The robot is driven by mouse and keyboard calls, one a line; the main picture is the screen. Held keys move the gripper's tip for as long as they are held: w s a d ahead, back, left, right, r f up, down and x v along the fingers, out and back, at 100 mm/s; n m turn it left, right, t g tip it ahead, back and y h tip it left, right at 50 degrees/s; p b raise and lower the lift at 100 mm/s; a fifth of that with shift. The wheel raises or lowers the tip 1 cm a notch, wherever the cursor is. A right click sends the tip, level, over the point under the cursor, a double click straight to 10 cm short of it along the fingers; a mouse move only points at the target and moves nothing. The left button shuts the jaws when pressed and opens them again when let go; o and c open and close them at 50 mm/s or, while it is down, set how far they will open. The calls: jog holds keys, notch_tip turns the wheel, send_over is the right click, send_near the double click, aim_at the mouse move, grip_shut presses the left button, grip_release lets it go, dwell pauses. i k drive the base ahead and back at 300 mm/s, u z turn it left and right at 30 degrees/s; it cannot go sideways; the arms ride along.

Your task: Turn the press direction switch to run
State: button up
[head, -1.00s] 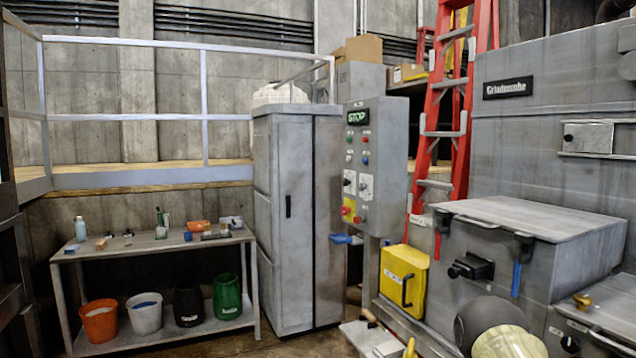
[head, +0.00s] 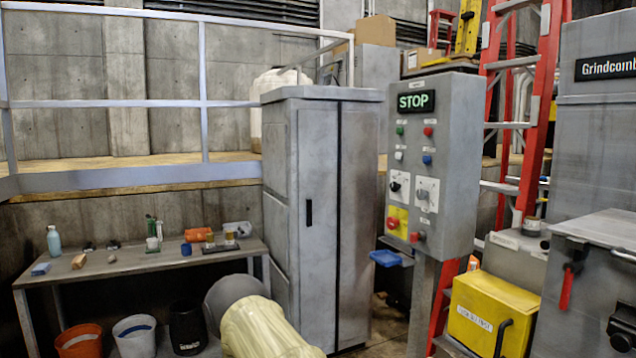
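The grey control panel (head: 458,170) stands on a post right of centre in the head view. Its lit display (head: 416,102) reads STOP in green. Two rotary switches on pale plates sit mid-panel: a black-knobbed one (head: 394,186) and a grey-knobbed one (head: 423,195). Their labels are too small to read, so I cannot tell which is the press direction switch or its setting. Small coloured buttons are above; a red button on a yellow plate (head: 396,222) is below. My gripper is not in view; only a grey and cream part of my arm shows at the bottom.
A grey cabinet (head: 318,210) stands left of the panel. A workbench (head: 130,268) with bottles and small items is at left, buckets below. A blue tray (head: 386,258) juts out beneath the panel. A yellow box (head: 490,312), red ladder (head: 535,130) and grey machine (head: 600,120) are at right.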

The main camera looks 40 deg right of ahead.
aim_at(395, 187)
jog(key=z, duration=0.4)
jog(key=i, duration=1.7)
jog(key=z, duration=0.8)
